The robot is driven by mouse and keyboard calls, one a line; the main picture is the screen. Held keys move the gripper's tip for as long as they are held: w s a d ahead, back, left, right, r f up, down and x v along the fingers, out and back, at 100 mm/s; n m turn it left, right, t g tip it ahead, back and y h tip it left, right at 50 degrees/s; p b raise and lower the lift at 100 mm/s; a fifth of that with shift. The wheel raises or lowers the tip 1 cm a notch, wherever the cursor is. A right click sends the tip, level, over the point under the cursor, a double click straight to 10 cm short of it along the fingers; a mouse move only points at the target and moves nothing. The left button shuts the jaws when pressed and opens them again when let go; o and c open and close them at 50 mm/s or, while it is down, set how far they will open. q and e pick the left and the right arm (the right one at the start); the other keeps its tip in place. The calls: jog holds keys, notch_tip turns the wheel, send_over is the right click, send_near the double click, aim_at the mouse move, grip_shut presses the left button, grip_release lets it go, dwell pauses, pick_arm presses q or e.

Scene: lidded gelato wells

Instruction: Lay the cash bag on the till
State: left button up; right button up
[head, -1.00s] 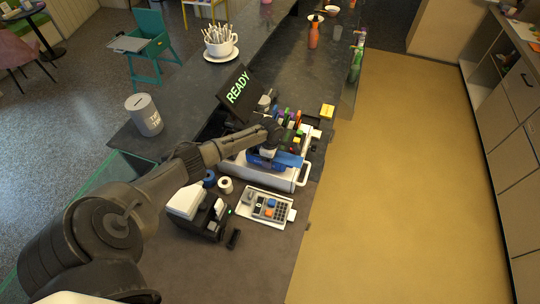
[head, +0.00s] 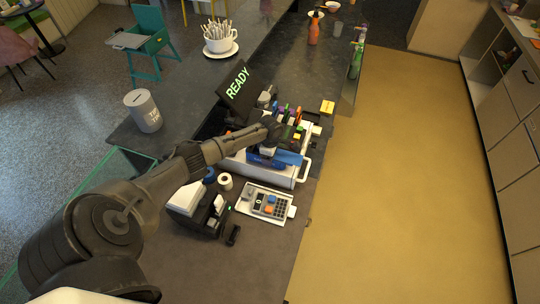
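A blue item that looks like the cash bag (head: 288,158) lies at or just over the front of a white, box-like unit with a handle, which looks like the till (head: 270,174). I cannot tell whether the bag rests on it or is held slightly above. My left gripper (head: 267,150) points down at the bag's left part. Its fingertips are small and partly hidden, so I cannot tell if they grip the bag. My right gripper is not in view.
A black READY screen (head: 237,85) stands behind the till. A card terminal (head: 265,204), a receipt printer (head: 200,206) and a paper roll (head: 225,182) sit in front. A tip jar (head: 144,110) and a cup of sticks (head: 219,38) stand left. The yellow floor (head: 410,180) is clear.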

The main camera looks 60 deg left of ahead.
pick_arm(q)
jog(key=shift+f, duration=0.25)
jog(key=o, duration=0.8)
jog(key=shift+o, duration=1.2)
notch_tip(320, 180, up, 14)
jog(key=b, duration=0.1)
jog(key=shift+f, duration=0.15)
